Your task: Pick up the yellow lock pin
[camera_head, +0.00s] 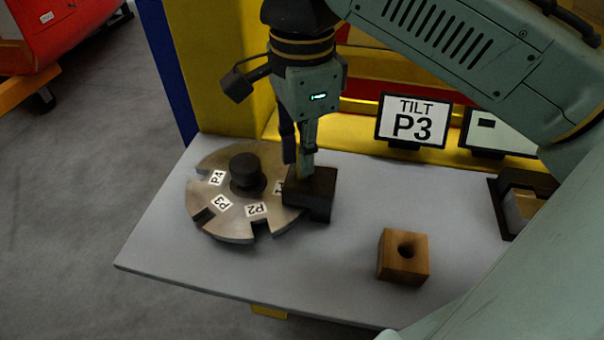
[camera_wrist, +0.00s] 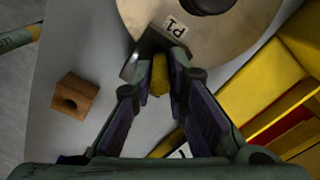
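The yellow lock pin (camera_wrist: 160,74) shows in the wrist view between my fingertips, close to the dark block at the disc's edge. My gripper (camera_wrist: 158,80) points down around it; its fingers stand apart, with a gap beside the pin on the left. In the head view my gripper (camera_head: 298,165) is low over the dark block (camera_head: 312,196), and the pin is hidden there. The round metal disc (camera_head: 233,228) lies left of the block, with a dark knob (camera_head: 246,172), slots and labels P4, P3 and P2. Label P1 (camera_wrist: 175,27) faces the block in the wrist view.
A wooden block with a hole (camera_head: 402,258) stands right of the disc and also shows in the wrist view (camera_wrist: 75,97). A screen (camera_head: 412,122) reads "TILT P3". A second screen (camera_head: 497,130) stands beside it. The grey table (camera_head: 170,250) is clear at front left.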

